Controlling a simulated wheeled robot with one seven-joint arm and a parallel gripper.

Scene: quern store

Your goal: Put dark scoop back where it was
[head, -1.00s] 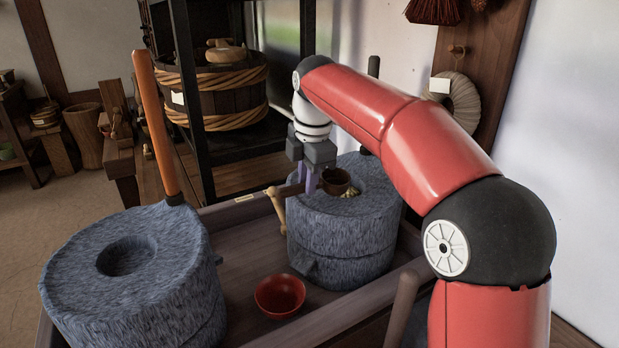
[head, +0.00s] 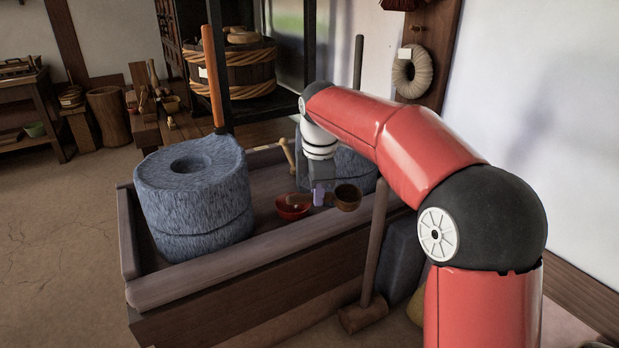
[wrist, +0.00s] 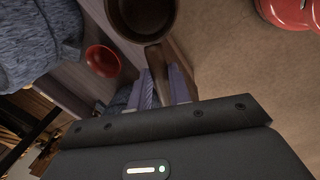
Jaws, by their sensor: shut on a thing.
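The dark scoop (head: 347,198) is in my gripper (head: 321,197) in the head view, held in the air near the front edge of the wooden trough (head: 240,267). In the wrist view my gripper (wrist: 165,88) is shut on the handle of the scoop (wrist: 157,66), with the round cup beyond the fingertips at the top edge. The cup's inside looks dark, and I cannot tell whether it holds anything. The rear stone quern (head: 352,166) is partly hidden behind my arm.
A red bowl (head: 292,207) sits in the trough, left of the scoop in the head view. The front-left quern (head: 195,200) has an upright orange handle. A long-handled mallet (head: 362,315) leans at the trough's right. Open floor (head: 60,235) lies to the left.

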